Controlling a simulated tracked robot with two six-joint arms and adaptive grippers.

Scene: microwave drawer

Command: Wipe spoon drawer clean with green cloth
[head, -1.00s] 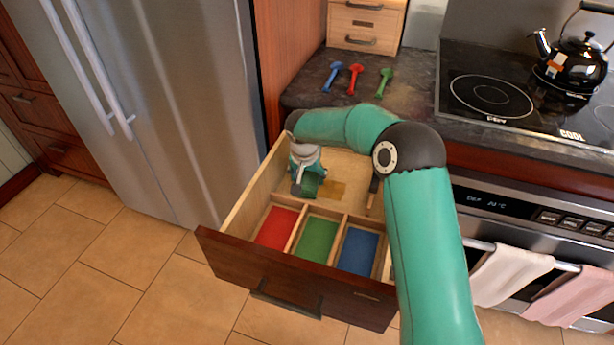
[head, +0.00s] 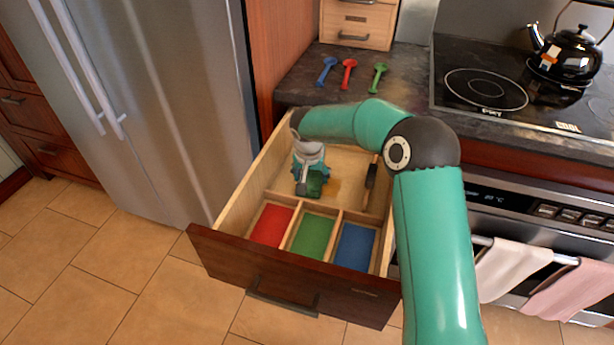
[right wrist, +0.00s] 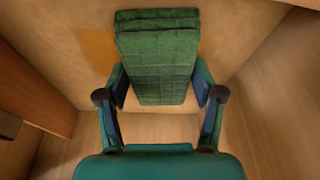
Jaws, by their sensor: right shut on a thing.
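The wooden drawer (head: 240,208) is pulled open. My right gripper (head: 310,186) reaches down into its rear section, shut on the folded green cloth (head: 318,182). In the right wrist view, the green cloth (right wrist: 158,62) sits between the two fingers, against or close above the drawer floor (right wrist: 245,40); contact is not clear. A brownish-orange stain (right wrist: 98,46) shows beside the cloth there; the head view shows part of it (head: 333,187) to the cloth's right. Blue (head: 326,71), red (head: 348,73) and green (head: 378,77) spoons lie on the counter. My left gripper is out of view.
The drawer's front holds red (head: 271,225), green (head: 312,236) and blue (head: 355,246) compartments. A dark-handled utensil (head: 370,177) lies at the drawer's right side. A small wooden chest (head: 356,25) stands behind the spoons; a stove with a black kettle (head: 570,57) is at right.

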